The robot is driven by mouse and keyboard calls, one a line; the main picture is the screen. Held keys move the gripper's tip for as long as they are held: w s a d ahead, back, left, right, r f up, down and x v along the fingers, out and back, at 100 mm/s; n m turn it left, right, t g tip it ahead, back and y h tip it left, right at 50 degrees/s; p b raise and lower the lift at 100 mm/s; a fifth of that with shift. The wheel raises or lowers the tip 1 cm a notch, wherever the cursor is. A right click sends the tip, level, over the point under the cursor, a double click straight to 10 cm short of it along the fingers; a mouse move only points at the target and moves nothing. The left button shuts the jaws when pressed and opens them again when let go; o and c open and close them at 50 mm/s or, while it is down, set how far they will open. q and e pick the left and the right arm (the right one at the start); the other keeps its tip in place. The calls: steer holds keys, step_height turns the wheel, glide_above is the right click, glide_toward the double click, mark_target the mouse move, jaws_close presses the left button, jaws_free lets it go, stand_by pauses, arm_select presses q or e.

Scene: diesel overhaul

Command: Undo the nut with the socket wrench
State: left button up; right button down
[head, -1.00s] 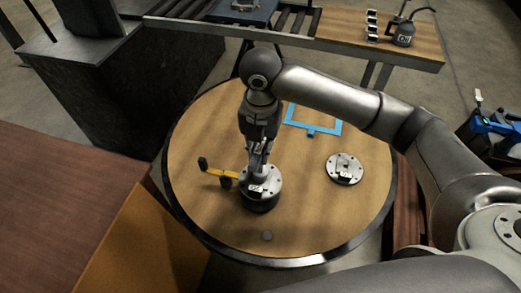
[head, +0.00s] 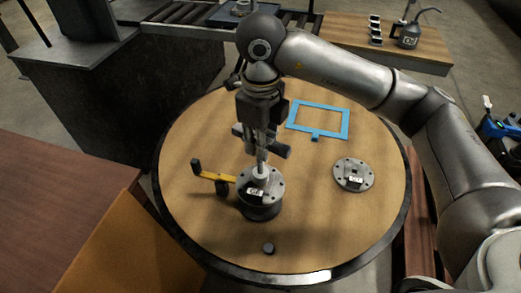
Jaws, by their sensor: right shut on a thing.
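My right gripper (head: 265,132) is shut on the socket wrench (head: 262,157), at its dark crossbar. The wrench stands upright, its pale shaft pointing down to the middle of a round metal flange (head: 271,196) with a white label, which sits on a dark cylindrical body (head: 262,212). The wrench's lower end appears to meet the flange's centre. The nut cannot be made out there; the wrench end covers that spot. My left gripper is not in view.
The round wooden table (head: 215,130) also bears a yellow bar with black ends (head: 215,175), a second flanged disc (head: 354,174), a blue frame (head: 318,120) and a small dark puck (head: 268,248). An oil can (head: 407,36) stands on a bench behind.

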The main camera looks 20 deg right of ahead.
steer(key=n, duration=0.1)
steer(key=n+b, duration=0.1)
steer(key=shift+f+n, duration=0.2)
steer(key=shift+n, duration=0.1)
steer(key=shift+n+b, duration=0.6)
steer(key=shift+d+n+b, duration=0.1)
steer(key=shift+n+b, duration=0.55)
steer(key=shift+n, duration=0.45)
steer(key=n+b, duration=0.1)
steer(key=n, duration=0.2)
steer(key=shift+w+n+b, duration=0.1)
steer(key=shift+n+b, duration=0.2)
steer(key=shift+b, duration=0.05)
steer(key=shift+r+n, duration=0.1)
steer(key=shift+n, duration=0.4)
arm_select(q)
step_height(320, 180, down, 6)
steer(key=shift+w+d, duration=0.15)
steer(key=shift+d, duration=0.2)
arm_select(e)
steer(key=shift+r+n, duration=0.15)
steer(key=shift+n, duration=0.45)
